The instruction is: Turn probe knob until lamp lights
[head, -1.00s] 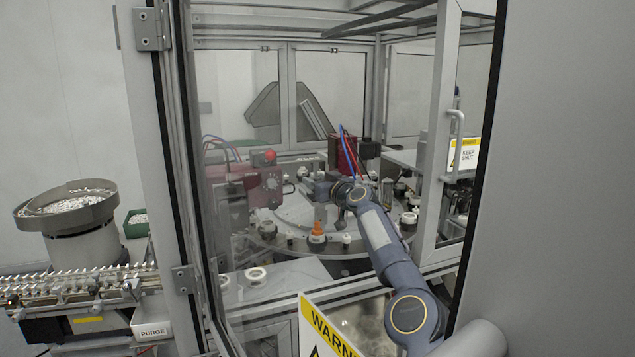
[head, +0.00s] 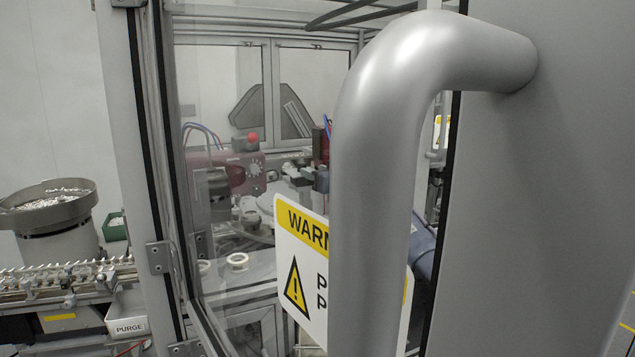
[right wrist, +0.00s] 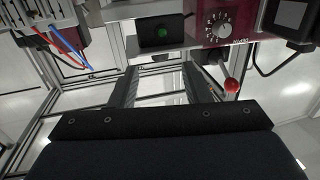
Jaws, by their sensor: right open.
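The dark red probe unit (head: 229,174) stands inside the cell, with a pale round knob (head: 254,168) on its front. My left gripper is out of view.
A thick grey door handle (head: 375,190) fills the head view's foreground, before a warning sign (head: 300,262). A red ball on a stalk (right wrist: 231,86) stands beside the right finger in the wrist view. A small dark screen (right wrist: 293,16) is at top right.

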